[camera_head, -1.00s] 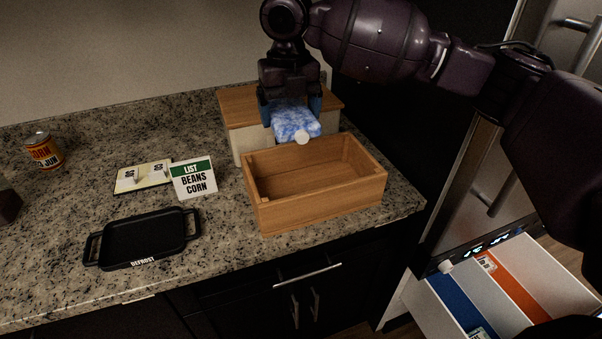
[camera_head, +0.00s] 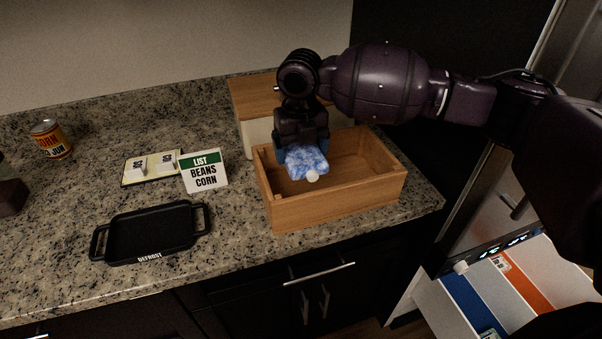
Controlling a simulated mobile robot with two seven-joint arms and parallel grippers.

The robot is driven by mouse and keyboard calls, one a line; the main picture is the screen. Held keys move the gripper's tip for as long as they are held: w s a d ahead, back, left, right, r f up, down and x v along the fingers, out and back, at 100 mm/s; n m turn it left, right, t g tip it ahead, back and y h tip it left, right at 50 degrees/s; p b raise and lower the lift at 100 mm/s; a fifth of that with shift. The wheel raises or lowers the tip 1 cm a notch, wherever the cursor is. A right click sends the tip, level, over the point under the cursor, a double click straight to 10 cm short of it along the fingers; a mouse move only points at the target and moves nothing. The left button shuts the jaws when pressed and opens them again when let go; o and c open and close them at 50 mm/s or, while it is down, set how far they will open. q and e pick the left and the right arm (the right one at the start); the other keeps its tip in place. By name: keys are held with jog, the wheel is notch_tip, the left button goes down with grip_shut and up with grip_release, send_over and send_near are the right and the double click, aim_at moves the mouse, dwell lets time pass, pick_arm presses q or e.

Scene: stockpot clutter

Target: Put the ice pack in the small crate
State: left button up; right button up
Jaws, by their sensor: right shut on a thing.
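The ice pack (camera_head: 306,159) is blue and white with a round white cap. My right gripper (camera_head: 303,146) is shut on it, pointing down. The small crate (camera_head: 338,206) is an open wooden box at the counter's right front. The ice pack is over the left part of the crate's opening, around the height of its rim; I cannot tell whether it touches the crate. The crate's floor shows bare to the right of the pack. My left gripper is not in view.
A wood-lidded box (camera_head: 252,97) stands behind the crate. A card reading LIST BEANS CORN (camera_head: 204,172) stands left of the crate.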

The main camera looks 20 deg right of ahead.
jog(key=shift+f, duration=0.8)
notch_tip(320, 180, down, 5)
jog(key=shift+r, duration=0.15)
jog(key=shift+w+f, duration=0.1)
jog(key=shift+f, duration=0.15)
jog(key=shift+f, duration=0.1)
jog(key=shift+f, duration=0.5)
